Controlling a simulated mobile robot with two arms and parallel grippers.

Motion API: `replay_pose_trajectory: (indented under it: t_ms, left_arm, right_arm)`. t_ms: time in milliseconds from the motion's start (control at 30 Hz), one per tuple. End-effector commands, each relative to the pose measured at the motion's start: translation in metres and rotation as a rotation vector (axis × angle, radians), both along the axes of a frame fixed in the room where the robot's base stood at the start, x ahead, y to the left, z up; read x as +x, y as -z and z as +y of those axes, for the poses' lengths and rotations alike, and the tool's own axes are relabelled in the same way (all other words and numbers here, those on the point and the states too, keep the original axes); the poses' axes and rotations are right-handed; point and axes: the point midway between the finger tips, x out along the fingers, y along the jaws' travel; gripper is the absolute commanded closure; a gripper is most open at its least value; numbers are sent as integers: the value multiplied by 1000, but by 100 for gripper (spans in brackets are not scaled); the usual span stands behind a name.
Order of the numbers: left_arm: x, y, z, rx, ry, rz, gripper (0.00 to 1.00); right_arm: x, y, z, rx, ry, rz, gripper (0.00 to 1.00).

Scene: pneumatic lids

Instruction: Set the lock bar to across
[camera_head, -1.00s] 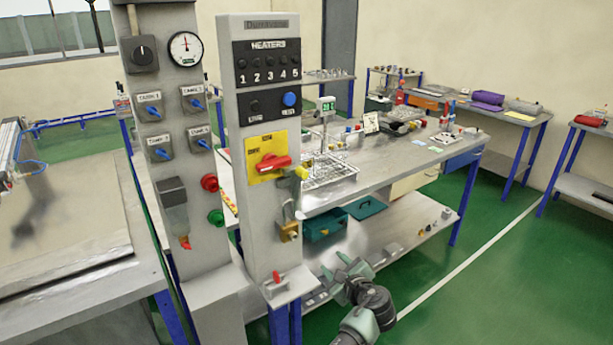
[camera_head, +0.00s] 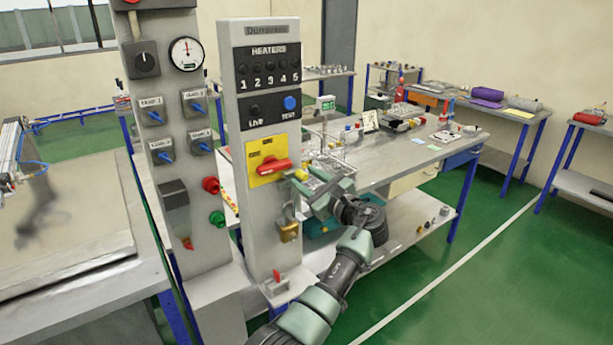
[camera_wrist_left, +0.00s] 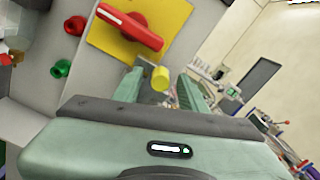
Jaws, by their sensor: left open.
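A red rotary handle (camera_head: 273,166) sits on a yellow plate (camera_head: 254,178) on the grey heater column; it lies nearly level. Just right of and below it, a short yellow knob (camera_head: 300,174), apparently the end of the lock bar, sticks out from the column. The rest of the bar is not clear. My left gripper (camera_head: 311,188) is open close to this knob. In the left wrist view, the yellow knob (camera_wrist_left: 160,78) shows between the two green fingers, with a gap beside it. The red handle (camera_wrist_left: 130,27) lies just beyond the fingers. My right gripper is not in view.
A brass padlock (camera_head: 289,232) hangs on the column below the plate. A red toggle (camera_head: 277,276) sits on the column's foot. A second grey panel (camera_head: 172,90) with blue switches stands at left. A workbench (camera_head: 408,160) lies behind my gripper.

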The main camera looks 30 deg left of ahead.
Motion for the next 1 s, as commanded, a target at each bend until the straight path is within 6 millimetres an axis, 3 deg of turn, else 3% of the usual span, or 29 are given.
replay_pose_trajectory:
  t_ms: [267, 433, 1000]
  left_arm:
    - [1, 1, 3, -1, 0, 0, 58]
    - [1, 1, 3, -1, 0, 0, 100]
    - [1, 1, 2, -2, 1, 1, 100]
  right_arm:
    - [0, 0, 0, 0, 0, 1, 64]
    - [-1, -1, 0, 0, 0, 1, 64]
    - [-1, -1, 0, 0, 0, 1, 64]
